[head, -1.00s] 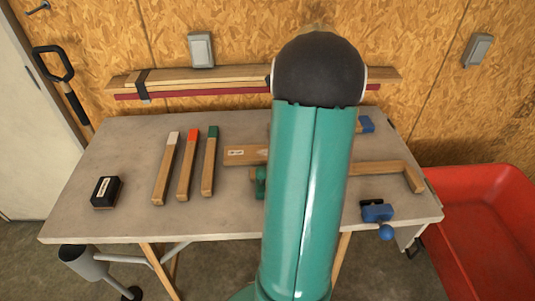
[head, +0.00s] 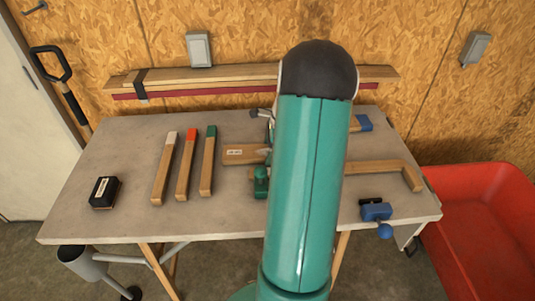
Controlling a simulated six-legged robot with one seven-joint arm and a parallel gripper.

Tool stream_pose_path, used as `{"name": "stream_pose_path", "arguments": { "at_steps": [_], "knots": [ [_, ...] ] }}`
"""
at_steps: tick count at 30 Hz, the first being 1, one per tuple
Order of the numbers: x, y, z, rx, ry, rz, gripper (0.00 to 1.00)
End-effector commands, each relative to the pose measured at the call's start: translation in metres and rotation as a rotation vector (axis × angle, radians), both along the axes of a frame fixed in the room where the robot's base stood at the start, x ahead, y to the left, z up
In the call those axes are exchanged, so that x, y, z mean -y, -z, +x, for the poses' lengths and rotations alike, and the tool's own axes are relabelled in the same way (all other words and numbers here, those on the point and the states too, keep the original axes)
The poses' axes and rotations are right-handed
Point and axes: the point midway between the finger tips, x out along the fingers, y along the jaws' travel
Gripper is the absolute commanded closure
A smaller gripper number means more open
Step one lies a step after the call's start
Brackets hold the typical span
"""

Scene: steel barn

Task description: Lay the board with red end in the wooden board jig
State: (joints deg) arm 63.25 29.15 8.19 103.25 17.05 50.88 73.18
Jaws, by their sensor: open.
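The board with red end (head: 187,165) lies on the table between a white-ended board (head: 165,168) and a green-ended board (head: 208,165). All three lie side by side, coloured ends toward the wall. The wooden board jig (head: 385,167) lies to their right; its middle is hidden behind my arm. A labelled wooden piece (head: 236,154) shows left of my arm; I cannot tell whether it joins the jig. My gripper (head: 262,114) shows only as a small grey and dark part left of my arm, above the labelled piece, open and right of the red-ended board. Its fingertips are mostly hidden.
A green clamp-like piece (head: 261,183) stands beside my arm. A blue clamp (head: 376,211) sits at the table's front right, another blue piece (head: 361,123) behind. A dark block (head: 104,192) lies at left. Strapped planks (head: 200,84) line the wall. A red tub (head: 480,215) stands right.

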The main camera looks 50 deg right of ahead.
Motion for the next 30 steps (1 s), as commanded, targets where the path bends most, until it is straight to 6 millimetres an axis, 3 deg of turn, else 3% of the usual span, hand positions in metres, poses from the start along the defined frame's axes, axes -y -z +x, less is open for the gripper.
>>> {"name": "stream_pose_path", "arguments": {
  "at_steps": [3,9,11,22,27,30],
  "knots": [
    [0.0,0.0,0.0,0.0,0.0,0.0,0.21],
    [0.0,-0.001,0.0,0.0,0.0,0.0,0.6],
    [0.0,-0.001,0.0,0.001,-0.001,-0.001,0.66],
    [0.001,-0.01,0.001,0.001,-0.001,-0.003,0.66],
    [0.0,-0.033,0.001,0.002,-0.003,-0.005,0.66],
    [-0.005,-0.051,-0.014,0.002,0.002,-0.006,0.66]
  ]
}}
